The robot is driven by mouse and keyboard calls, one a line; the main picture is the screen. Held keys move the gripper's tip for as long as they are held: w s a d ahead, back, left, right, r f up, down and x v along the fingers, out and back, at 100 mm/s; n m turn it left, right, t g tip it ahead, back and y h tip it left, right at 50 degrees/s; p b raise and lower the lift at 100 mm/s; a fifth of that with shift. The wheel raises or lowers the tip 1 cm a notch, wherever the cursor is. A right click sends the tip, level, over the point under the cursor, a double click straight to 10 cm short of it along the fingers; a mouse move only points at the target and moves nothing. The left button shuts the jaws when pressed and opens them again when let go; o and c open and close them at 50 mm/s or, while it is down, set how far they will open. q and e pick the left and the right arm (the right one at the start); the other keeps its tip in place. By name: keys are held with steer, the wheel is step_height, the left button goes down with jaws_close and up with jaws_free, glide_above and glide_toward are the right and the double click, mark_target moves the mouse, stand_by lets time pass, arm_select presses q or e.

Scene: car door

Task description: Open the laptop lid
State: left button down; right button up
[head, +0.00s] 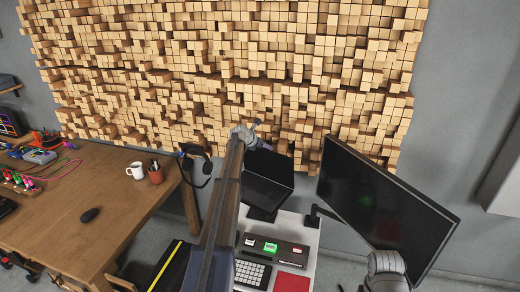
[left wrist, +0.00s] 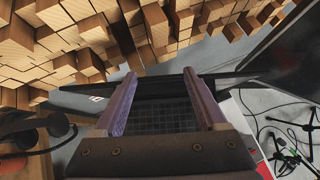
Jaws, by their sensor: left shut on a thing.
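The black laptop (head: 268,168) stands at the back of a white stand, with its lid raised at an angle from its base. In the left wrist view the laptop's dark keyboard (left wrist: 160,122) shows between my fingers, with the dark lid edge beyond it. My left gripper (head: 257,123) is at the upper left of the laptop in the head view. Its two purple fingers (left wrist: 158,88) are apart and shut on the laptop lid; the exact contact is hard to see. Part of my right arm shows at the lower right of the head view, but its fingers are out of view.
A large black monitor (head: 380,205) stands just right of the laptop. A keypad (head: 253,273) and a red pad (head: 291,283) lie on the stand's front. A wooden desk (head: 115,215) with a white mug (head: 136,170) is at left; headphones (head: 193,160) hang at its edge.

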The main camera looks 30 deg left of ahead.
arm_select(q)
steer(key=shift+w+r, duration=0.15)
steer(key=shift+w, duration=0.25)
steer(key=shift+c, duration=1.8)
jaws_free()
steer(key=o, duration=0.3)
steer(key=shift+s, duration=0.15)
steer(key=shift+o, duration=0.3)
